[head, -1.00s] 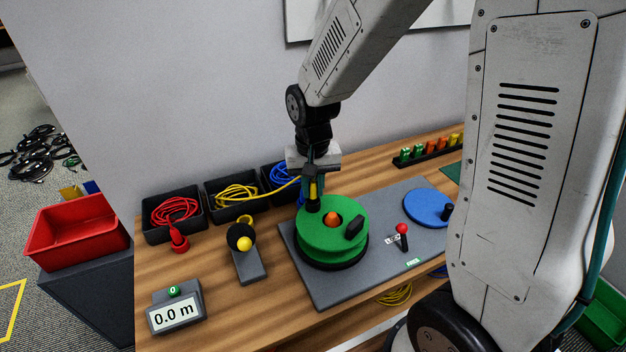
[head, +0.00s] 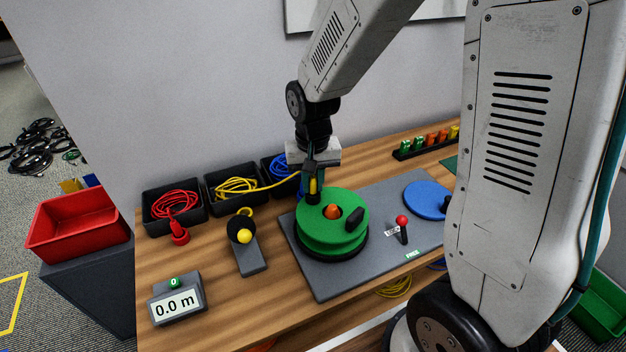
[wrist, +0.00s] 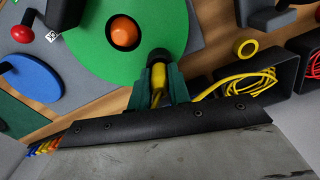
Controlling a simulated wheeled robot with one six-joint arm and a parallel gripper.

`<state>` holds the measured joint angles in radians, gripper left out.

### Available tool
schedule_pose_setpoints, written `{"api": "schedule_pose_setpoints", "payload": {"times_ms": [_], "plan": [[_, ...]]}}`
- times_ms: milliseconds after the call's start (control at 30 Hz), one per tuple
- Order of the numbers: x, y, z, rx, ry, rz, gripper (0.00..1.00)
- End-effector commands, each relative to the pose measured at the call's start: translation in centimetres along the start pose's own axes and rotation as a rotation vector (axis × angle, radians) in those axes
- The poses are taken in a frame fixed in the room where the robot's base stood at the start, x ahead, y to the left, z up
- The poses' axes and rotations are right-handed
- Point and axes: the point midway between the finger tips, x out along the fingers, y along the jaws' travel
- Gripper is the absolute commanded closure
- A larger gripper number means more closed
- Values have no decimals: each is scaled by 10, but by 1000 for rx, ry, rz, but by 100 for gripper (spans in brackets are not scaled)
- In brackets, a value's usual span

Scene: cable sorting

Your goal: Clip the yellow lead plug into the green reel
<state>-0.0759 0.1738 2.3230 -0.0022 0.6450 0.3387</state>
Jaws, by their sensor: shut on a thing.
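The green reel (head: 330,243) stands on a grey base plate on the bench, with an orange hub (head: 332,212) and a black handle on top. My gripper (head: 313,188) points down over the reel's back left rim. It is shut on the yellow lead plug (wrist: 158,77), seen between the green-grey fingers in the wrist view. The plug's lower end is at a dark round part on the reel's edge; I cannot tell whether it is seated. The yellow lead (head: 272,186) runs from the plug back to the middle black bin.
Black bins hold red (head: 174,203), yellow and blue leads along the wall. A meter (head: 175,308) reads 0.0 m. A yellow-knobbed device (head: 243,240) stands left of the reel. A red-knobbed lever (head: 402,222) and blue disc (head: 426,201) are to its right.

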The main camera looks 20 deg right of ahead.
Motion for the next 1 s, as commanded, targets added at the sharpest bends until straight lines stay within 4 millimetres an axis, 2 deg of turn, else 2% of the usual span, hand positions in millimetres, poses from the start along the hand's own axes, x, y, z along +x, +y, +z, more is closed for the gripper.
{"api": "schedule_pose_setpoints", "payload": {"times_ms": [433, 467, 500, 533, 833, 1000], "plan": [[2, 0, 0, 0, -1, 0, 100], [2, 0, 0, 0, -1, 0, 73], [2, 0, 0, 0, -1, 0, 62], [2, 0, 0, 0, -1, 0, 56], [0, 0, 0, 0, 1, 0, 56], [-21, 0, -1, 0, 5, -2, 56]]}}
